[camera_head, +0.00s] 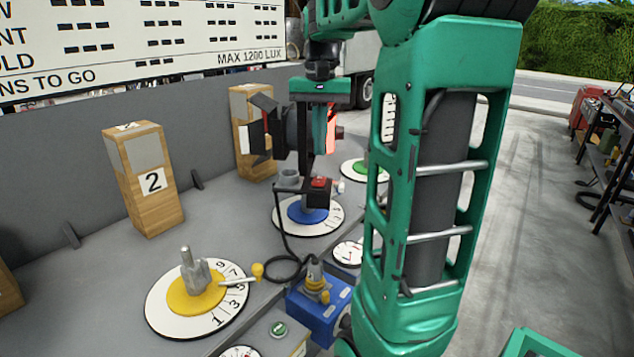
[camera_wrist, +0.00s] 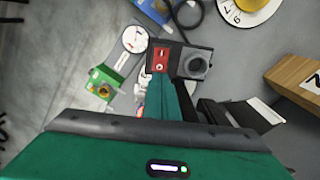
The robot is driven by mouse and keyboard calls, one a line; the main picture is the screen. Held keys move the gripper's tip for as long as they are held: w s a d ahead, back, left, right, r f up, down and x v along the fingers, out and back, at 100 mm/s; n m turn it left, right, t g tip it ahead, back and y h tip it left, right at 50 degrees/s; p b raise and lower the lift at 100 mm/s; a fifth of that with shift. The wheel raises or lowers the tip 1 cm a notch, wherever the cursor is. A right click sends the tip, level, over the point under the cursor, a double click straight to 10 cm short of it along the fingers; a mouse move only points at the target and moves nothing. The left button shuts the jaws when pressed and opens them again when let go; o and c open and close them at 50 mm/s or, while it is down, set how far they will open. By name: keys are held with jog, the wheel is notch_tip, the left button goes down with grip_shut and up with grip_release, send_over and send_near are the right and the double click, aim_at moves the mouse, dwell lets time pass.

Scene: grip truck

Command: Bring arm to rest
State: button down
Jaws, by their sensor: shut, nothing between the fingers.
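My green arm fills the right middle of the head view and bends over at the top. My gripper (camera_head: 318,146) hangs pointing down from the dark wrist, in front of a black lamp with flaps (camera_head: 262,135). Its fingers are together and hold nothing. In the wrist view the green fingers of my gripper (camera_wrist: 162,84) reach up to a dark box with a red button (camera_wrist: 160,61). That box (camera_head: 319,191) also shows below the fingers in the head view. I cannot tell whether the fingers touch the box or lamp.
A blue-centred dial (camera_head: 334,214) lies under the lamp. A yellow-centred dial (camera_head: 168,318) lies at front left. Wooden blocks (camera_head: 160,205) stand along the grey back wall. A blue box (camera_head: 318,319) is near the arm. Open paving (camera_head: 535,200) lies to the right.

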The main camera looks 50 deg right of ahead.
jog(key=shift+r, duration=0.55)
jog(key=shift+s+d, duration=0.1)
